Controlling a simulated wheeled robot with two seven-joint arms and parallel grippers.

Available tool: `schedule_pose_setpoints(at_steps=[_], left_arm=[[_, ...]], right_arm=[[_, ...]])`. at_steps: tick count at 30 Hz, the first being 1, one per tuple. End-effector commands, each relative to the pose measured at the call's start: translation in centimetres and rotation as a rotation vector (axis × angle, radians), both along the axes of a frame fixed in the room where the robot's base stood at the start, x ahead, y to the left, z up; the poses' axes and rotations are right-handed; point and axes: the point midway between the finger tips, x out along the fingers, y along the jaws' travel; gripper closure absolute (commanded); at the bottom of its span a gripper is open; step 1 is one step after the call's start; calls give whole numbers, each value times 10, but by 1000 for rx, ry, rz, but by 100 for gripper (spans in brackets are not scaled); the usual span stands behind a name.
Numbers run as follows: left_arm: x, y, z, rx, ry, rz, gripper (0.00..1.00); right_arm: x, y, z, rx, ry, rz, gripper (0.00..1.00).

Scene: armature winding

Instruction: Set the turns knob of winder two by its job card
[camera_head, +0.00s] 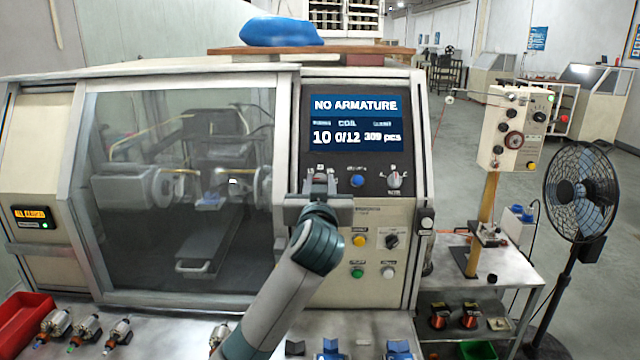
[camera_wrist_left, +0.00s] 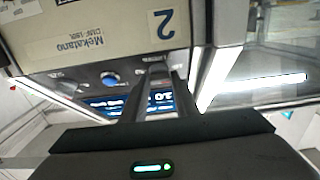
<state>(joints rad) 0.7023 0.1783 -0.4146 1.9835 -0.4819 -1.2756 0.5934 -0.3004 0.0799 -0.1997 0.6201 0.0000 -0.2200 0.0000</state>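The winder (camera_head: 360,255) fills the left and middle of the head view. The wrist view shows a "2" label (camera_wrist_left: 161,25) on it, upside down. Its screen (camera_head: 352,122) reads "NO ARMATURE", 10, 0/12 and 309 pcs. My left gripper (camera_head: 320,188) is at the left knob position on the panel under the screen and covers most of it. In the wrist view my fingers (camera_wrist_left: 160,78) stand slightly apart, with a small grey part between their tips; I cannot tell whether they grip it. No readable job card shows. My right gripper is out of view.
A blue knob (camera_head: 357,181) and a grey selector (camera_head: 394,180) sit right of my gripper. Below are a yellow button (camera_head: 359,240), a black switch (camera_head: 392,241) and a green button (camera_head: 357,273). Armatures and a red bin (camera_head: 22,322) lie in front. A fan (camera_head: 582,190) stands right.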

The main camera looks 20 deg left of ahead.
Motion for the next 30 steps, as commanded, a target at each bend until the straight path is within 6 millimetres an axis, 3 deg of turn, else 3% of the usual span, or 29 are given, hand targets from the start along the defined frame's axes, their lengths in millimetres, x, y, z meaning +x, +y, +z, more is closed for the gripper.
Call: schedule_pose_setpoints(at_steps=[1, 3, 17, 30], left_arm=[[0, 0, 0, 0, 0, 0, 86], [0, 0, 0, 0, 0, 0, 97], [-1, 2, 1, 51, 15, -35, 96], [-1, 8, 2, 297, 83, -213, 96]], right_arm=[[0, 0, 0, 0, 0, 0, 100], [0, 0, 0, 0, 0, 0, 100], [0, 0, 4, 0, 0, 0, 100], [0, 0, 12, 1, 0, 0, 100]])
